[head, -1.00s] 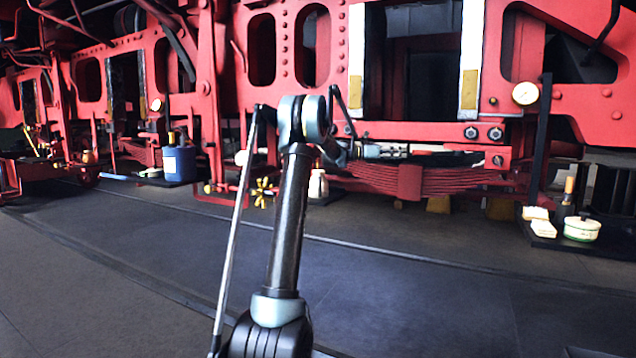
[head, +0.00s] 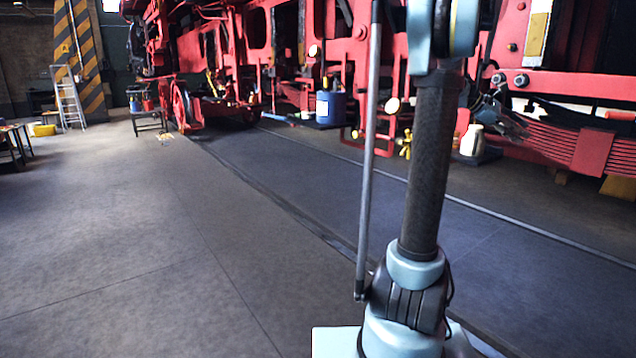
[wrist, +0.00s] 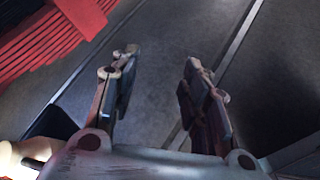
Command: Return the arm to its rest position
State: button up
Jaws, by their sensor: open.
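My gripper (wrist: 160,68) is open in the wrist view, with its two fingers apart and only dark floor between them. In the head view my arm stands upright right of centre, and my gripper (head: 508,122) shows small beside it on the right, partly hidden behind the arm. It is in front of the red locomotive frame, near the leaf spring (head: 575,145). The red spring leaves (wrist: 45,50) also show at the upper left of the wrist view.
A cream bottle (head: 471,139) stands by the locomotive behind my arm. A blue drum (head: 331,107) stands by the frame. A ladder (head: 69,100) and striped pillar (head: 88,60) stand far left. The floor (head: 170,240) at left is open.

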jog(key=s+a+f+m+t+y, duration=0.1)
jog(key=s+a+f+m+y, duration=0.2)
jog(key=s+a+f, duration=0.5)
jog(key=s+a+f+m+t+y, duration=0.2)
jog(key=s+a+f+y, duration=0.3)
jog(key=a, duration=1.8)
jog(key=s+a+f+m+t+y, duration=0.1)
jog(key=s+a+f+m+y, duration=0.3)
jog(key=s+a+f, duration=0.9)
notch_tip(320, 180, down, 4)
jog(key=shift+a+f+m+t, duration=0.25)
jog(key=shift+a+m+t, duration=0.05)
jog(key=shift+a, duration=0.85)
jog(key=shift+c, duration=1)
jog(key=shift+d, duration=0.1)
